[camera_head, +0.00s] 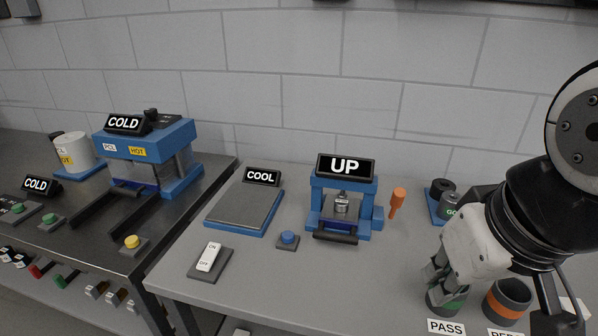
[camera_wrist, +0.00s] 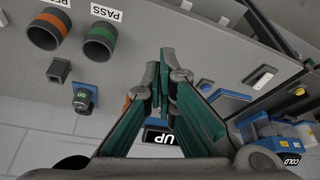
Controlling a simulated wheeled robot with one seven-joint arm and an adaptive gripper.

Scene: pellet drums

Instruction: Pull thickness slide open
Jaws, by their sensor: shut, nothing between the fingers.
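A small blue press-like station (camera_head: 367,224) stands on the grey table under a black sign (camera_head: 345,166) reading UP. A black bar handle (camera_head: 335,238) sticks out low at its front; I take this for the slide's handle, though no label names it. A small silver cylinder (camera_head: 342,204) sits inside the station's frame. My gripper (camera_head: 434,277) is to the right of the station, above the PASS cup and apart from the handle. In the wrist view my gripper (camera_wrist: 163,72) is shut and empty, and its fingers hide most of the station.
A green-banded PASS cup (camera_head: 446,302) and an orange-banded cup (camera_head: 508,299) stand at the front right. An orange-handled tool (camera_head: 397,200) is beside the station. A blue button (camera_head: 288,239), a COOL plate (camera_head: 245,208) and an ON/OFF switch (camera_head: 209,258) lie left. Table before the handle is clear.

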